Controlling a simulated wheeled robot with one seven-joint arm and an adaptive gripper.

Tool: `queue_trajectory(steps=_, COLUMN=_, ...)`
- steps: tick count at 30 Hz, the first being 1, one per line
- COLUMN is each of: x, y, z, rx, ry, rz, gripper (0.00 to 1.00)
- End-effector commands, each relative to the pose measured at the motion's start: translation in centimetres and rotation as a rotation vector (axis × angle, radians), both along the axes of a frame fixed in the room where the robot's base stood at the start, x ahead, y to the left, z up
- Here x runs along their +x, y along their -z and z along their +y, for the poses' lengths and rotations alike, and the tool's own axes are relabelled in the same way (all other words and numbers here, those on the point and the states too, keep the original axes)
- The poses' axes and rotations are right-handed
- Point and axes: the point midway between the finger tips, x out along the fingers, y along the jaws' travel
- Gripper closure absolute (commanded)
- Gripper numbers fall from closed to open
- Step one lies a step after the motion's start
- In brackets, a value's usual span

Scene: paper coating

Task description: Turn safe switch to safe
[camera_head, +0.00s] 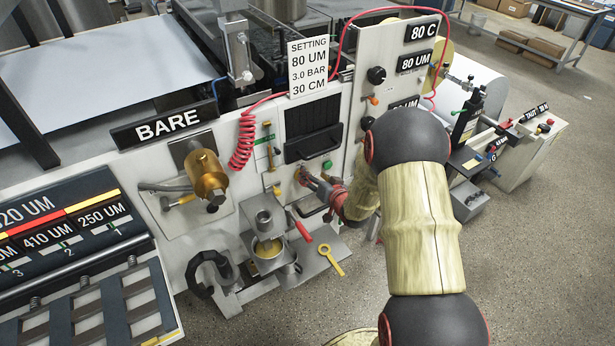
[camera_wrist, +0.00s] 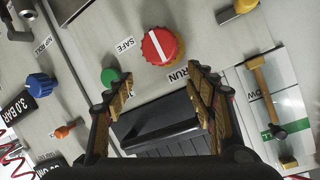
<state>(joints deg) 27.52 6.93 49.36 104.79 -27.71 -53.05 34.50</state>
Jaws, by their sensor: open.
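The safe switch is a round red knob (camera_wrist: 160,46) with a white stripe across its face. The printed labels SAFE (camera_wrist: 124,45) and RUN (camera_wrist: 182,75) sit on the panel beside it. The lower end of the stripe appears to point toward RUN. My gripper (camera_wrist: 160,82) is open and empty, with the knob just beyond and between its fingertips; no contact shows. In the head view my gripper (camera_head: 315,182) is at the panel front below the black tray, and it largely hides the knob.
A green button (camera_wrist: 110,77) is close to the left finger in the wrist view. A blue knob (camera_wrist: 40,87) and an orange switch (camera_wrist: 67,130) are farther left. A brass-handled lever (camera_wrist: 262,90) is at right. A red-handled tool (camera_head: 299,224) and yellow wrench (camera_head: 332,257) lie below.

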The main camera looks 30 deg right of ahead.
Motion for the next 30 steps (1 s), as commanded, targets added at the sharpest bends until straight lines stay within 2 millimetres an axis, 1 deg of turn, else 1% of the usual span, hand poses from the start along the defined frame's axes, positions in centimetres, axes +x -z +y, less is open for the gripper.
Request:
queue_trajectory(steps=1, x=-0.5, y=1.5, z=-0.2, rx=0.048, ry=-0.003, rz=-0.040, gripper=0.44)
queue_trajectory(steps=6, x=-2.1, y=3.6, z=0.2, rx=0.192, ry=-0.025, rz=-0.200, gripper=0.44)
queue_trajectory(steps=9, x=-3.4, y=4.3, z=0.6, rx=0.262, ry=-0.034, rz=-0.270, gripper=0.44)
queue_trajectory(steps=12, x=-4.4, y=4.6, z=0.8, rx=0.308, ry=-0.041, rz=-0.319, gripper=0.44)
queue_trajectory(steps=15, x=-4.7, y=4.7, z=1.0, rx=0.331, ry=-0.045, rz=-0.344, gripper=0.44)
queue_trajectory(steps=17, x=-4.4, y=4.7, z=1.1, rx=0.335, ry=-0.048, rz=-0.350, gripper=0.44)
queue_trajectory(steps=19, x=-3.6, y=4.7, z=1.2, rx=0.335, ry=-0.050, rz=-0.352, gripper=0.44)
queue_trajectory(steps=27, x=0.5, y=4.7, z=1.3, rx=0.335, ry=-0.050, rz=-0.351, gripper=0.44)
queue_trajectory(steps=30, x=1.7, y=4.7, z=1.3, rx=0.335, ry=-0.048, rz=-0.350, gripper=0.44)
